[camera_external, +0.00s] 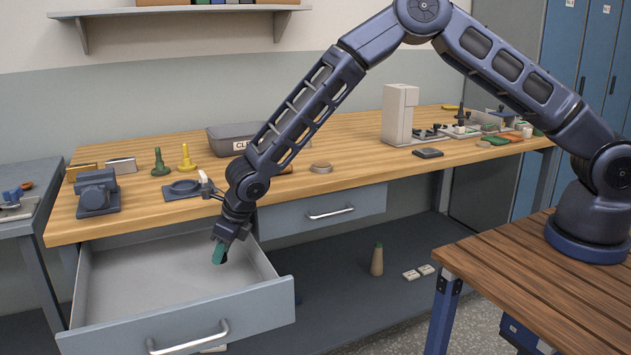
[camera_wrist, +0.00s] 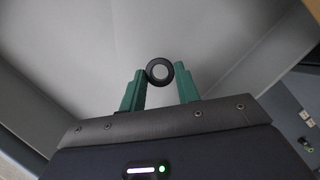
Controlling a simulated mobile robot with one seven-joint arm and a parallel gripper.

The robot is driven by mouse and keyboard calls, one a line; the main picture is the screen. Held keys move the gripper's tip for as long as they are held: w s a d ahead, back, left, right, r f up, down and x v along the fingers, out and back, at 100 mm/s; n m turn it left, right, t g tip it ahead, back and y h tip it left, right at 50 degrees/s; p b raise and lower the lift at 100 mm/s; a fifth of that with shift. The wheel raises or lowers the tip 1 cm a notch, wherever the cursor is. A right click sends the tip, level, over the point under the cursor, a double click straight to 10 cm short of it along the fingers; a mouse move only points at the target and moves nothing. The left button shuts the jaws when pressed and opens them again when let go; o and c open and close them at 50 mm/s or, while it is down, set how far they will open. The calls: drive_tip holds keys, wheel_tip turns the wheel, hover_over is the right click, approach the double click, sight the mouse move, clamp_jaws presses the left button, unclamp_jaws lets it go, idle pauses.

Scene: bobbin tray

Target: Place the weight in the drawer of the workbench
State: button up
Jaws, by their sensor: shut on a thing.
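My gripper (camera_external: 219,254), with green fingers, points down over the right part of the open drawer (camera_external: 262,308) of the workbench. In the wrist view its fingers are shut on a small round weight (camera_wrist: 159,71), a dark ring with a grey centre, held between the fingertips. In the outside view the weight cannot be made out at the fingers. The drawer is pulled out at the lower left and looks empty. Its pale floor (camera_wrist: 100,42) fills much of the wrist view behind the weight. I cannot tell how high the weight is above the floor.
The workbench top (camera_external: 345,170) carries a grey bin (camera_external: 225,138), a dark vise-like block (camera_external: 97,193), and green and yellow pieces near the drawer. A second drawer (camera_external: 335,208) is closed, right of my gripper. The open drawer's right wall is close to my gripper.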

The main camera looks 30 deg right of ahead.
sight(226, 256)
drive_tip(key=shift+f, duration=1.7)
drive_tip(key=shift+f, duration=0.1)
drive_tip(key=o, duration=1)
drive_tip(key=v, duration=1.2)
